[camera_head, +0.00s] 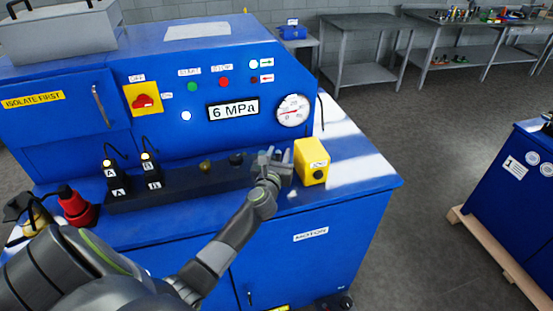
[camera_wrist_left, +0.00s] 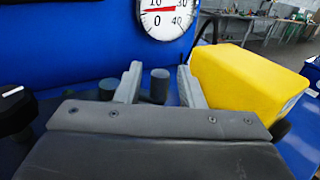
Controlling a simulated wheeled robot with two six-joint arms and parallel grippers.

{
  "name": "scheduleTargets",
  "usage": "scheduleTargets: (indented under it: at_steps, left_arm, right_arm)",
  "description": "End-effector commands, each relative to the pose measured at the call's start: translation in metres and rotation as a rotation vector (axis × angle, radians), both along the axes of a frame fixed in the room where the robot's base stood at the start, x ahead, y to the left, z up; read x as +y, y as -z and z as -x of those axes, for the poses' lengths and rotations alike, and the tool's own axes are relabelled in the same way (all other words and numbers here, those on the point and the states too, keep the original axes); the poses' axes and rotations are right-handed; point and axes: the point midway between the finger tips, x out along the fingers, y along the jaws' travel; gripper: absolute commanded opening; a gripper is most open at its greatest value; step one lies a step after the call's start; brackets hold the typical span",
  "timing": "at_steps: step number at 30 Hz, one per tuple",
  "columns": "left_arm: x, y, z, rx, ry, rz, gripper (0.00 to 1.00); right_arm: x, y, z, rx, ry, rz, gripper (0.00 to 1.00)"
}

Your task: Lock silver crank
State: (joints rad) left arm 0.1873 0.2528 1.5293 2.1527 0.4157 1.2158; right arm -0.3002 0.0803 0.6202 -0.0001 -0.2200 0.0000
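My left gripper (camera_head: 270,156) is at the right end of the dark strip on the blue machine's ledge, left of the yellow box. In the left wrist view its two grey fingers (camera_wrist_left: 159,70) are apart. A short dark grey upright cylinder (camera_wrist_left: 159,86) stands between them, with a gap visible on both sides. It looks like the grip of a crank, but the rest of it is hidden behind the gripper body. I cannot tell whether this is the silver crank. In the head view the gripper covers this spot. My right gripper is not in view.
The yellow box (camera_head: 311,162) stands close to the right finger. A black knob (camera_head: 237,158) with a white line and a brass knob (camera_head: 206,166) sit to the left. The gauge (camera_head: 292,110) is on the panel behind, near a "6 MPa" display (camera_head: 233,110).

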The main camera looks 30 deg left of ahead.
Motion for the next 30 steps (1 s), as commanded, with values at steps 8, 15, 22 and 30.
scheduleTargets:
  at_steps: [8,15,22,30]
  left_arm:
    - [-0.010,0.002,0.027,0.001,0.000,0.003,0.35]
    - [-0.027,0.003,0.073,0.001,0.000,0.005,0.35]
    - [-0.045,0.003,0.120,0.001,-0.001,0.005,0.35]
    - [-0.058,0.002,0.156,0.001,0.000,0.004,0.35]
  right_arm:
    - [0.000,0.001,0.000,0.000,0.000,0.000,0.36]
    - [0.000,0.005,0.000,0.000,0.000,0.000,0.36]
    - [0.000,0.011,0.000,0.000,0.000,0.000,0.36]
    - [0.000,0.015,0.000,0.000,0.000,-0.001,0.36]
